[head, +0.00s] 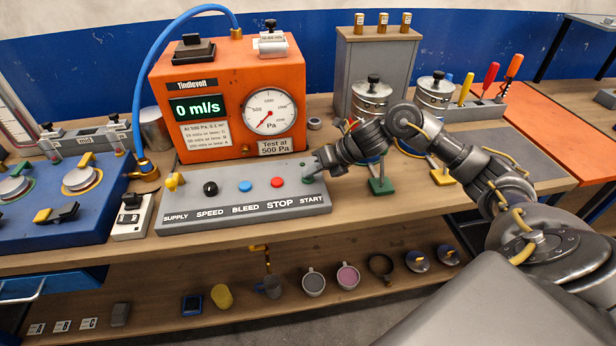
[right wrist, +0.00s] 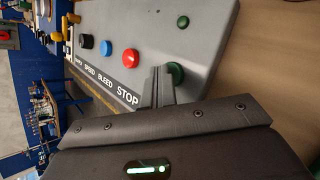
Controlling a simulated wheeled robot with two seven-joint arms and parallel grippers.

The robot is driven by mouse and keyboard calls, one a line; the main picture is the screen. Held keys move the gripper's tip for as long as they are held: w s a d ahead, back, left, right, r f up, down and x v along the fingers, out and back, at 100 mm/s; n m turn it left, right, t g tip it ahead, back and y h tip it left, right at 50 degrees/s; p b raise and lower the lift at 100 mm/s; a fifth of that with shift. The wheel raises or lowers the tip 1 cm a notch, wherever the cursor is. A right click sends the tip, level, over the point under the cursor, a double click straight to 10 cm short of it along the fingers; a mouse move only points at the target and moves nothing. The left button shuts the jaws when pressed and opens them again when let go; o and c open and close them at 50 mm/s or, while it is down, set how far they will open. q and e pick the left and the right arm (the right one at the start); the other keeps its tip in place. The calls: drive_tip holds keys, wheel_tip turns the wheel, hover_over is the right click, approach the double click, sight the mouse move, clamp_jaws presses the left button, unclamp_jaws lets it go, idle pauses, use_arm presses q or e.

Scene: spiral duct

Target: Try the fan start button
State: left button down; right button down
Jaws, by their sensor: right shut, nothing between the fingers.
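The grey control panel (head: 240,205) lies on the bench, with its labels SUPPLY, SPEED, BLEED, STOP and START along the front edge. The green start button (right wrist: 177,72) is at the panel's right end. In the head view it is mostly hidden by my right gripper (head: 312,168). In the right wrist view my gripper's fingers (right wrist: 160,80) are shut and empty, with the tips right beside the button and partly overlapping it. I cannot tell whether they touch it. The red stop button (head: 277,182) is to the left. The display (head: 197,108) reads 0 ml/s. My left gripper is not in view.
The orange test unit (head: 180,80) with a pressure gauge (head: 269,112) stands behind the panel. A blue button (head: 245,186), black knob (head: 210,188) and yellow supply switch (head: 174,181) share the panel. Metal canisters (head: 371,98) and a green-footed stand (head: 381,186) are to the right.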

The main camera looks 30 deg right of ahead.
sight(312, 179)
drive_tip(key=shift+r+p, duration=0.55)
drive_tip(key=shift+r, duration=0.25)
drive_tip(key=shift+r, duration=0.1)
wheel_tip(312, 179, up, 5)
drive_tip(key=p, duration=0.3)
drive_tip(key=shift+p, duration=0.4)
drive_tip(key=shift+f, duration=0.2)
